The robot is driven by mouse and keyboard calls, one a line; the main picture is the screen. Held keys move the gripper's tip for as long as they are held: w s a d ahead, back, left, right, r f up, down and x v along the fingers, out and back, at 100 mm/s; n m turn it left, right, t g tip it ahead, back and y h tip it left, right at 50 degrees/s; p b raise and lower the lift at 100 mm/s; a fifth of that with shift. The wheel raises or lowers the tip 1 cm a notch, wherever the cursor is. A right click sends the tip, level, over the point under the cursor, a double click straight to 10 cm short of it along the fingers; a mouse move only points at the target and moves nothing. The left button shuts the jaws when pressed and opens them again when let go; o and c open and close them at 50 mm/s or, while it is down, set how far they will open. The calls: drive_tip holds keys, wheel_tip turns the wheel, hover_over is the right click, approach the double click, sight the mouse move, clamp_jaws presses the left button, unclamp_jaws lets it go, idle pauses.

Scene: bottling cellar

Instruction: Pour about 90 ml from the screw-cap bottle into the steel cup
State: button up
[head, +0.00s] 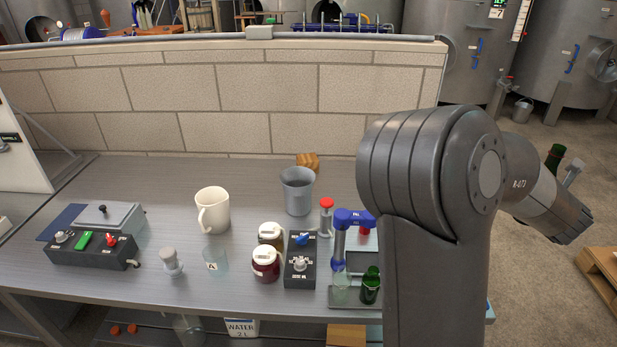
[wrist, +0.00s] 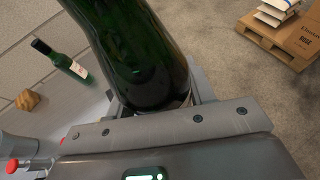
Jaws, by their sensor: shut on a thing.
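My gripper (wrist: 158,108) is shut on a green glass bottle (wrist: 125,45), which fills the upper middle of the wrist view. Part of this bottle (head: 556,156) shows in the head view beyond my arm's end, at the far right, off the bench and well away from the cup. Its cap and mouth are out of sight, so I cannot tell if it is open. The grey steel cup (head: 297,192) stands upright near the back middle of the bench. The inside of the cup is too dim to tell any level.
A cream mug (head: 212,210), a small glass (head: 215,262), two lidded jars (head: 265,263) and a black control box (head: 300,262) stand around the cup. A green bottle (head: 371,286) stands on the right. Another labelled bottle (wrist: 60,58) shows in the wrist view. A wall backs the bench.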

drive_tip(key=s+d+m+g+h, duration=0.2)
drive_tip(key=s+d+m+h, duration=0.15)
drive_tip(key=s, duration=0.65)
drive_tip(key=shift+w+a+r+m+g+h, duration=0.25)
drive_tip(key=shift+w+a+m+g+h, duration=0.75)
drive_tip(key=shift+w+a, duration=2.15)
drive_tip(key=shift+w+a+r+m+g+h, duration=0.35)
drive_tip(key=shift+w+a+m+g, duration=0.85)
drive_tip(key=shift+w, duration=4)
drive_tip(key=w+a+f+n+t+y, duration=0.25)
drive_tip(key=w+a, duration=0.35)
drive_tip(key=a, duration=0.4)
drive_tip(key=w+a+f+n+t+y, duration=0.1)
drive_tip(key=w+a+f+n+t, duration=0.3)
drive_tip(key=a, duration=0.7)
drive_tip(key=w+a+f+n+y, duration=0.1)
drive_tip(key=w+a+y, duration=0.1)
drive_tip(key=a, duration=0.8)
drive_tip(key=w+a+f+n+y, duration=0.1)
drive_tip(key=w+a+y, duration=0.1)
drive_tip(key=a, duration=0.8)
drive_tip(key=shift+w+a+n, duration=0.2)
drive_tip(key=shift+a+n, duration=0.1)
drive_tip(key=shift+a, duration=0.1)
drive_tip(key=shift+s+d+r+n, duration=0.1)
drive_tip(key=shift+n, duration=0.2)
